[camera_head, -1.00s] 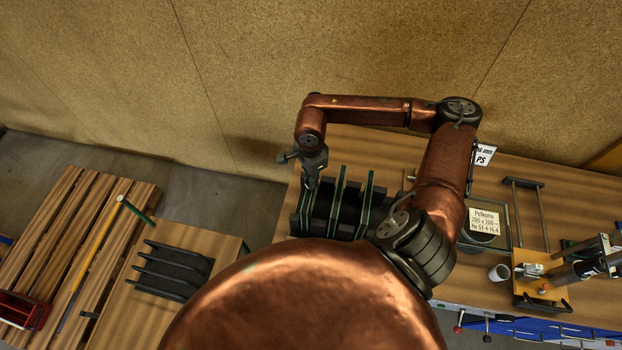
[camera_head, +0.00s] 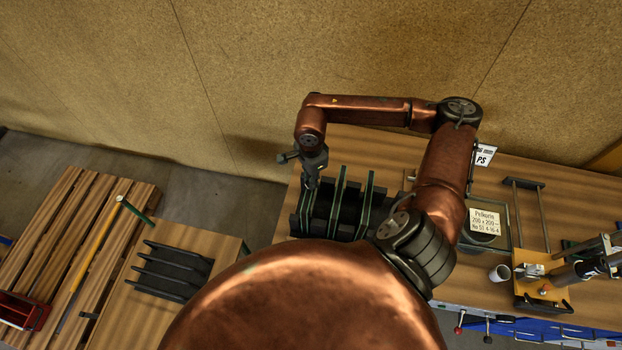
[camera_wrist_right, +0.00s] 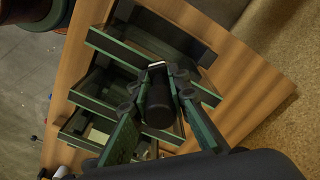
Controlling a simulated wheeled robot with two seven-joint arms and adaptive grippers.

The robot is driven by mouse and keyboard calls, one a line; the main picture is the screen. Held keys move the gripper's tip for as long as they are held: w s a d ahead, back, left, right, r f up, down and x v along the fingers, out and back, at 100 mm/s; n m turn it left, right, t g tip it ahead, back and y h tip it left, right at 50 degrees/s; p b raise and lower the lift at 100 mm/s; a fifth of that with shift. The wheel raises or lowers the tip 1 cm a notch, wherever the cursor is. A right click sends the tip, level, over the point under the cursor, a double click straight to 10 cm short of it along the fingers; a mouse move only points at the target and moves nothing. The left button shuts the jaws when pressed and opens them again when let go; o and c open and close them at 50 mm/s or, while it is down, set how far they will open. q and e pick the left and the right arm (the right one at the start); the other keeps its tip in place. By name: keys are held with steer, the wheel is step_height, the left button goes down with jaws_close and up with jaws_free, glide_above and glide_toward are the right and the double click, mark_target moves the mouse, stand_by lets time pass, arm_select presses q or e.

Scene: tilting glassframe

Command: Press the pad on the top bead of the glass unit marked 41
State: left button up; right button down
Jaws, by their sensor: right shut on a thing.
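Several glass units with green edges stand in a dark slotted rack (camera_head: 297,226) on the wooden bench; two clear ones are the middle unit (camera_head: 340,190) and the right unit (camera_head: 367,205). Their edges also show in the right wrist view (camera_wrist_right: 88,102). I cannot read a 41 on any unit or make out the pad. My right gripper (camera_head: 312,184) points down over the left end of the rack. In the right wrist view its fingers (camera_wrist_right: 157,80) are shut on a dark cylindrical thing (camera_wrist_right: 158,108), with a pale patch at its far end. Whether it touches glass is unclear.
A card with print (camera_head: 485,221) lies right of the rack, near a white cup (camera_head: 499,273) and an orange-based fixture (camera_head: 540,290). An empty dark slotted rack (camera_head: 172,272) stands on a lower wooden surface at left. A slatted pallet (camera_head: 60,240) lies beyond it.

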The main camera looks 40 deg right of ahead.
steer(key=shift+s, duration=0.1)
steer(key=shift+r+p, duration=0.35)
steer(key=shift+r, duration=0.5)
steer(key=shift+r+p, duration=0.8)
steer(key=shift+r, duration=1.85)
